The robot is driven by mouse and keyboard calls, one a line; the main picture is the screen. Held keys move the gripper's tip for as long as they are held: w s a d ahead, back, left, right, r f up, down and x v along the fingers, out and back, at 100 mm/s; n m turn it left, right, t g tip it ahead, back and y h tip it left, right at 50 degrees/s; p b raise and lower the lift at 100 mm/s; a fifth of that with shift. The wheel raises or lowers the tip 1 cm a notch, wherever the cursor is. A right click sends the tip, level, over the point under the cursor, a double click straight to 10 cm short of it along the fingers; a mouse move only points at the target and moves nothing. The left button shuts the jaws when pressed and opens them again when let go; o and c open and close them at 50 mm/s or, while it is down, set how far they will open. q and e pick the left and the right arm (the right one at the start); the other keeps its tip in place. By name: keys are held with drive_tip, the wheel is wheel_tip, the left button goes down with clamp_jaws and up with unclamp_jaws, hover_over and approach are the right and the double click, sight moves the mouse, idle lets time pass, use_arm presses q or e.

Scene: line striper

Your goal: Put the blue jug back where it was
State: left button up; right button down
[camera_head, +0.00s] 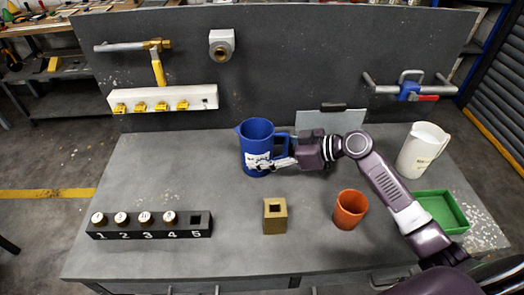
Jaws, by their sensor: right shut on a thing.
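The blue jug (256,137) stands upright, or is held just at the surface, near the back middle of the grey bench (170,165). I cannot tell whether its base touches the bench. My right gripper (285,162) reaches in from the right and is shut on the jug at its right side, by the handle. The gripper fingers cover part of the jug's lower front and handle. My left gripper is not in view.
A brass block (275,216) and an orange cup (350,210) stand in front. A white jug (423,150) and a green tray (461,228) are at right. A black numbered rack (150,233) lies front left. A clipboard (313,122) leans behind my arm. The left-middle bench is clear.

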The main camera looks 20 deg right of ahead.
drive_tip(key=shift+f, duration=0.1)
drive_tip(key=c, duration=0.7)
unclamp_jaws()
drive_tip(key=shift+s+d, duration=0.15)
drive_tip(key=shift+d, duration=0.15)
drive_tip(key=b+v, duration=0.1)
drive_tip(key=v, duration=0.4)
drive_tip(key=b+v, duration=0.1)
drive_tip(key=v, duration=0.5)
drive_tip(key=shift+s+r+b, duration=0.1)
drive_tip(key=shift+r+b, duration=0.25)
drive_tip(key=shift+b, duration=0.05)
